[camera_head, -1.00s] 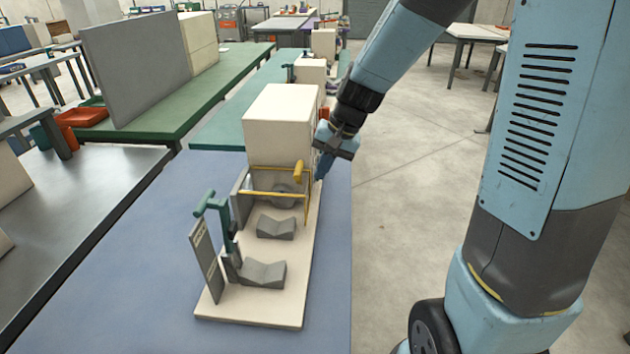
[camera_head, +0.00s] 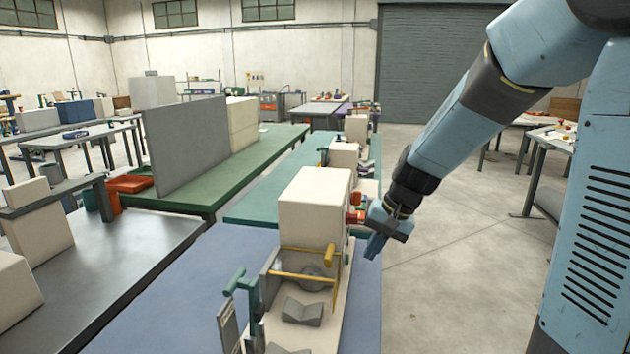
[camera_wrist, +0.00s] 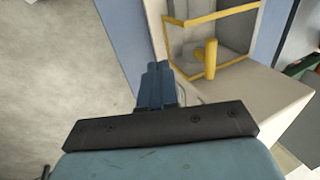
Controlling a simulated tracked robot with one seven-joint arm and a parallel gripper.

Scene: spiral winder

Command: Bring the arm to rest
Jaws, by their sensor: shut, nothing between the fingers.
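My gripper (camera_head: 374,246) hangs from my light-blue arm, just right of the spiral winder's cream housing (camera_head: 313,212) in the head view. Its blue fingers are together and empty; they also show at the middle of the wrist view (camera_wrist: 157,85). The yellow guard frame (camera_head: 305,280) of the winder stands in front of the housing, over a grey round part. In the wrist view the yellow frame (camera_wrist: 212,18) with its yellow handle lies above and right of the fingers. My fingers look apart from the winder.
The blue table (camera_head: 180,300) carries the winder, with a teal-green lever (camera_head: 240,283) and grey V-blocks (camera_head: 302,311) at its front. Small red parts (camera_head: 355,216) sit beside the housing, close to my gripper. Open concrete floor (camera_head: 450,270) lies to the right.

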